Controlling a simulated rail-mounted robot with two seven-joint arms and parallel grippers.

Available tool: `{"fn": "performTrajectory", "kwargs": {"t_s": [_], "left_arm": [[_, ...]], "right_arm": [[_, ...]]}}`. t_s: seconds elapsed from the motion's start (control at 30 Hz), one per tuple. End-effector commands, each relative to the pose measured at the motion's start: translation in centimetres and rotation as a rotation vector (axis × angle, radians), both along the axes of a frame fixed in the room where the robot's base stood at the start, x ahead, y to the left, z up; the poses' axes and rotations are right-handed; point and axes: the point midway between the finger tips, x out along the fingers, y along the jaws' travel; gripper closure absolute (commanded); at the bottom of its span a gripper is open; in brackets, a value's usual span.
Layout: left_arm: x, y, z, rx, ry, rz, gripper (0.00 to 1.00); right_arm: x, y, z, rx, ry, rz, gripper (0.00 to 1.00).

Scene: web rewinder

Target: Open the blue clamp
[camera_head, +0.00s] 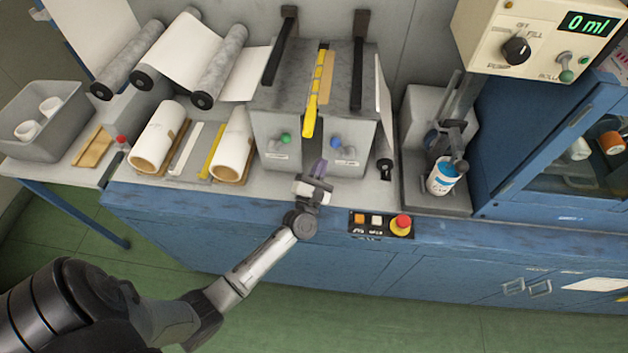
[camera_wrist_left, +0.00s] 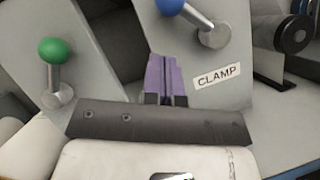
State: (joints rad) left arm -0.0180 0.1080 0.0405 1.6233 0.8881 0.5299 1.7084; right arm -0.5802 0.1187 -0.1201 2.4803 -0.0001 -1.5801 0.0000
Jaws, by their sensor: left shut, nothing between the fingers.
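The blue clamp is a lever with a blue ball knob (camera_head: 336,143) on the front face of the grey machine block, right of centre. In the left wrist view its blue knob (camera_wrist_left: 170,5) is cut by the top edge, with a metal shaft running down to a round hub above a "CLAMP" label. My left gripper (camera_head: 319,168) has purple fingertips, shut and empty, just below and left of the blue knob and apart from it. The fingers also show in the left wrist view (camera_wrist_left: 164,75). My right gripper is not in view.
A similar lever with a green knob (camera_head: 286,138) stands left of the blue one. Paper rolls (camera_head: 231,142) lie left of the block. A button panel (camera_head: 381,223) with a red button sits on the front edge. A blue-white cup (camera_head: 441,177) stands at right.

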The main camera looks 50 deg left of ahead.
Motion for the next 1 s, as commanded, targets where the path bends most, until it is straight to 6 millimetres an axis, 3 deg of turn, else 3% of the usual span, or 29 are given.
{"fn": "performTrajectory", "kwargs": {"t_s": [0.1,0.3,0.83,1.0], "left_arm": [[0.8,-0.4,1.7,-0.001,-0.003,0.0,1.0],[1.6,-0.6,2.8,-0.001,-0.001,0.0,1.0],[1.9,-0.8,3.2,0.001,0.0,-0.001,1.0],[2.5,-1.8,3.5,0.024,0.018,-0.018,1.0]], "right_arm": [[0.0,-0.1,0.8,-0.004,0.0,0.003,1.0],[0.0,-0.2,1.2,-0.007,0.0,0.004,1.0],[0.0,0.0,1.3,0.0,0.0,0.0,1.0],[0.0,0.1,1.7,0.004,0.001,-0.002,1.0]]}}
